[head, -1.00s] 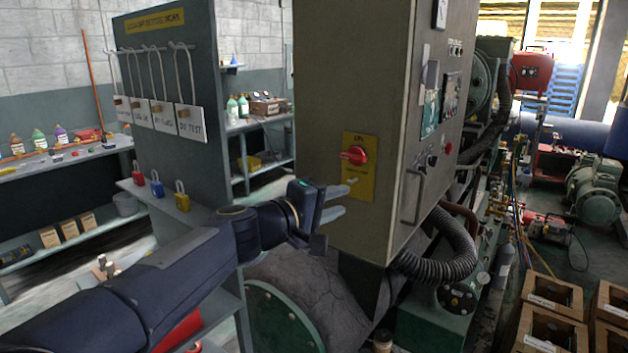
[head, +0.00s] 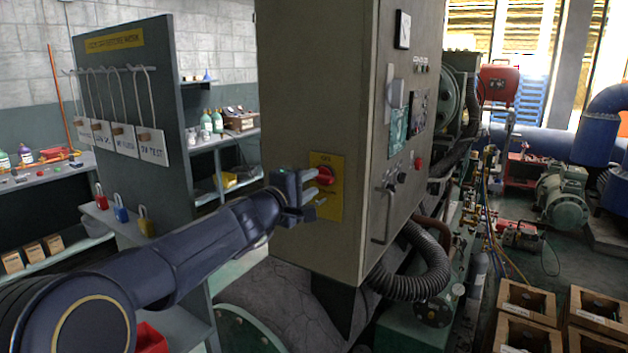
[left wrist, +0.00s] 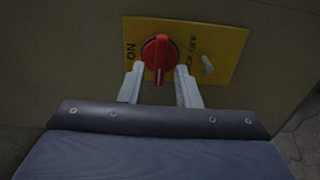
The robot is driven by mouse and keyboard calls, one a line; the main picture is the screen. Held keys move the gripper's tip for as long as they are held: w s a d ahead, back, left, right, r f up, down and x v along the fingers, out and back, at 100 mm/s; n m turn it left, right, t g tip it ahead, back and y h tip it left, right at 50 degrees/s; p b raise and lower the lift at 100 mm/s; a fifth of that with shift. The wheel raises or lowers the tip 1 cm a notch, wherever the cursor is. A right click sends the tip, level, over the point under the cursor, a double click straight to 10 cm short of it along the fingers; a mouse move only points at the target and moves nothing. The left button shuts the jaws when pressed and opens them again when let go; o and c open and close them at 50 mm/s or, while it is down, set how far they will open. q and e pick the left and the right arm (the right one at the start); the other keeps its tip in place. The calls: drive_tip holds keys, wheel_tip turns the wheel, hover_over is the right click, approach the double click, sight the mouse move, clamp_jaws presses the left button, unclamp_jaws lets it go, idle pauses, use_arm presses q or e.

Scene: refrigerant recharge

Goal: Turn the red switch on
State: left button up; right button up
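The red switch (head: 325,176) is a rotary knob on a yellow plate (head: 327,208) on the side of a grey cabinet. In the left wrist view the red switch (left wrist: 159,56) has its ridge roughly upright, with "ON" on the left of the yellow plate (left wrist: 222,42) and "OFF" lettering on the right. My left gripper (head: 312,185) is at the plate, partly covering it. In the left wrist view its two fingers (left wrist: 159,82) are apart, one on each side of the knob's lower part. Contact with the knob cannot be told. My right gripper is not in view.
The grey cabinet (head: 305,80) has a handle (head: 388,208) and gauges on its other face. A small peg (left wrist: 207,64) sticks out of the plate beside the knob. A partition with hanging tags (head: 152,147) and padlocks (head: 121,214) stands at left. Wooden crates (head: 528,300) sit at lower right.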

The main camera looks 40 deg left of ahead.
use_arm(q)
drive_tip(key=shift+w+a, duration=0.1)
drive_tip(key=shift+w, duration=0.8)
drive_tip(key=shift+c, duration=0.3)
clamp_jaws()
drive_tip(key=shift+f+m+b, duration=0.15)
drive_tip(key=shift+m+b, duration=1.7)
drive_tip(key=shift+m, duration=0.45)
